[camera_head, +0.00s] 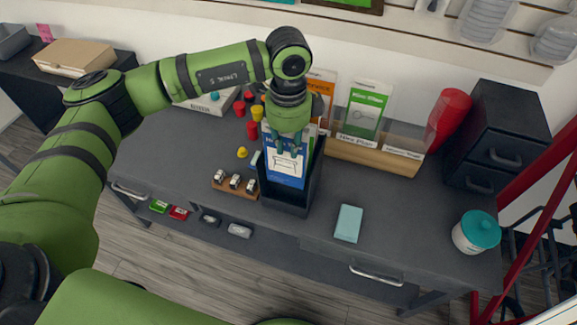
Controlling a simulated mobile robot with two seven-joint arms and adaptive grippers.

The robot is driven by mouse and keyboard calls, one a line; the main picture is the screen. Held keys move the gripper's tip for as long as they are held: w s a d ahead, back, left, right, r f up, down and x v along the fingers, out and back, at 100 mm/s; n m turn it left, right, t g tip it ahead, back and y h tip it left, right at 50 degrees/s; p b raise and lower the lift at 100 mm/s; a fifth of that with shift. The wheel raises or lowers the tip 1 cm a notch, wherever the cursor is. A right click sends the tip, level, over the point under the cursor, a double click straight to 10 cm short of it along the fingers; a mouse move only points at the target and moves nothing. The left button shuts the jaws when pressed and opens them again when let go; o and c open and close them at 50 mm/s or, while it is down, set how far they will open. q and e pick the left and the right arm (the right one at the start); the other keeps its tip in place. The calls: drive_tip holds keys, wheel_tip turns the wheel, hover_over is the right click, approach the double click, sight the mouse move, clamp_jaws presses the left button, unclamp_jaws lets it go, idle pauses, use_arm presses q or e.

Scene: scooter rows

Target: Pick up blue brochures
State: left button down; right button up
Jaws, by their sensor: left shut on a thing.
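Blue brochures (287,170) with a white panel stand upright in a black open-topped holder (285,206) on the dark grey table. My left gripper (289,146) points down over the holder, at the top edge of the blue brochures, and is shut on them. The fingertips are small and partly hidden against the brochures. The lower part of the brochures is hidden inside the holder. My right gripper does not show.
A wooden rack (372,155) with green brochures (362,112) stands right of the holder. A wooden block with small cars (235,185) is at its left. A teal box (348,223), a lidded jar (474,233) and black drawers (497,137) are further right. The table front is mostly clear.

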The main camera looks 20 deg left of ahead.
use_arm(q)
wheel_tip(320, 180, up, 16)
drive_tip(key=b, duration=0.3)
drive_tip(key=shift+r, duration=0.2)
idle(0.9)
